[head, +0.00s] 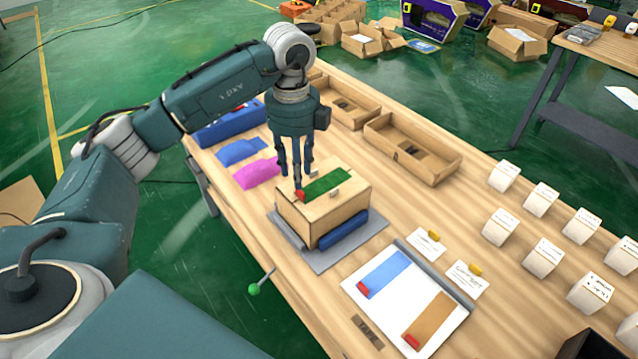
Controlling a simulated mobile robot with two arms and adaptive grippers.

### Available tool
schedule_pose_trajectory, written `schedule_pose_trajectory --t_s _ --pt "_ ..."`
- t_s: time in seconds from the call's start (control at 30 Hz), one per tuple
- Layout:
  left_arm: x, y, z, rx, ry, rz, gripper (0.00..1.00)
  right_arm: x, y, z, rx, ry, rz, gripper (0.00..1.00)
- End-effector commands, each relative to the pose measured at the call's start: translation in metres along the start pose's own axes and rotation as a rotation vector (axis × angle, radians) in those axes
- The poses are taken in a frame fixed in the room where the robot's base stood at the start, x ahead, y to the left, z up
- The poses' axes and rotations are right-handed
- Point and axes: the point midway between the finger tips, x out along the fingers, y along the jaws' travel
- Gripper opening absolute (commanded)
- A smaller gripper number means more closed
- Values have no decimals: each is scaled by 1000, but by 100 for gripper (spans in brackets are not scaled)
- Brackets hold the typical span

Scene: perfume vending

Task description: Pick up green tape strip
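The green tape strip (329,183) lies flat on top of a cardboard box (326,206), with a red tab (300,195) at its left end. My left gripper (297,182) points down over the box's left top edge, its fingertips right at the red tab. Whether the fingers touch or grip the tab I cannot tell. The box sits on a grey mat (375,233) with a blue block (343,229) along its right side. My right gripper is not in view.
A white board (435,328) in front holds a blue strip (384,274) and a brown strip (430,318). Several white cubes (543,257) stand at right. Wooden trays (408,148) lie behind the box. A green-knobbed lever (254,289) sticks out from the table's front edge.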

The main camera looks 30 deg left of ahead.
Motion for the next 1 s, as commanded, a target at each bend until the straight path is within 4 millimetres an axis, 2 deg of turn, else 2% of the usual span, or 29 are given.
schedule_pose_trajectory --t_s 0.27,0.4,0.5,0.8,0.83,1.0 --pt "23 1 -1 2 2 2 33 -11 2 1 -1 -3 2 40" --pt "44 2 -1 3 3 5 33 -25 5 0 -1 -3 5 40" --pt "58 0 -1 3 2 2 33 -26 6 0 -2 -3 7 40" --pt "67 0 -1 4 2 -2 33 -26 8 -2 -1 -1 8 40" --pt "67 0 -1 4 2 -2 31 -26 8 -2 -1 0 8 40" --pt "67 0 -1 4 2 -2 0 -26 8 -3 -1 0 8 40"
